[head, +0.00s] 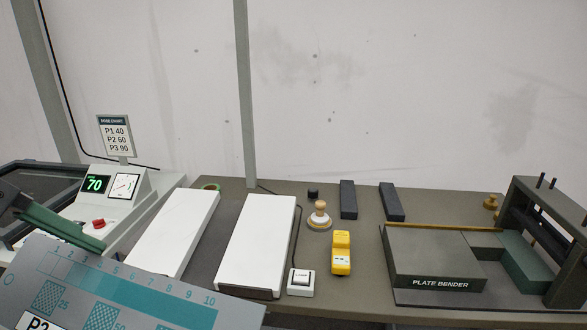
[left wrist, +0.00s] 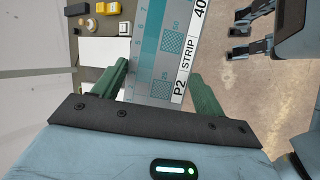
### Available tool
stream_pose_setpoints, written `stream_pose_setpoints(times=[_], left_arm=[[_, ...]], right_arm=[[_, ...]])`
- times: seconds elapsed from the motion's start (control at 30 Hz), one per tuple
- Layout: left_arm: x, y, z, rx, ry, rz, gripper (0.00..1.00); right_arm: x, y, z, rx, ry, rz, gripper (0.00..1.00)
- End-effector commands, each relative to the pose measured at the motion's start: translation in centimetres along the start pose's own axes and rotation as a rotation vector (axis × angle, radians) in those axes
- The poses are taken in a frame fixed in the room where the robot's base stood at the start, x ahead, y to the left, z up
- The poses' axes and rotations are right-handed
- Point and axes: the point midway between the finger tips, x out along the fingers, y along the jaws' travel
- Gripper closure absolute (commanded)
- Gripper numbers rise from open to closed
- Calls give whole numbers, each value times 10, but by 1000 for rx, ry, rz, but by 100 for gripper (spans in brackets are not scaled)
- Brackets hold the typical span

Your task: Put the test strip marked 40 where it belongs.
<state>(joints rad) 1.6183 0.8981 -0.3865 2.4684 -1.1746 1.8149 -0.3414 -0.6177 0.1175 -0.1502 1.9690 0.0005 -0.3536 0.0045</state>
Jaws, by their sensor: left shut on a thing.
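The test strip (head: 110,295) is a grey sheet with a teal scale numbered 1 to 10 and checkered patches marked 25 and 50. In the left wrist view the strip (left wrist: 150,65) shows a white label (left wrist: 184,70) reading "P2 STRIP 40". My left gripper (left wrist: 160,85) is shut on its low-number end, with a green finger at each side. In the head view the strip is in the lower left foreground, and one green finger (head: 60,224) shows behind it.
A console (head: 120,196) shows 70 and has a red button (head: 99,223). A dose chart (head: 115,136) reads P1 40, P2 60, P3 90. Two white panels (head: 258,240) (head: 175,230), a lamp switch (head: 300,282), a yellow device (head: 341,253) and a plate bender (head: 435,257) occupy the bench.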

Motion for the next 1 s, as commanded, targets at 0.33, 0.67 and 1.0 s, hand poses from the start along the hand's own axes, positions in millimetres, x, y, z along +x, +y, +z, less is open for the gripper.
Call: stream_pose_setpoints(times=[0.33, 0.67, 1.0], left_arm=[[76, 26, -45, 317, -209, -126, 50], [179, 8, -100, 627, -399, -233, 50], [261, -46, -141, 869, -534, -309, 50]], right_arm=[[1, 1, -1, -4, 3, 0, 64], [1, 1, -2, -5, 4, 0, 64], [1, 1, -2, -5, 5, 0, 64]])
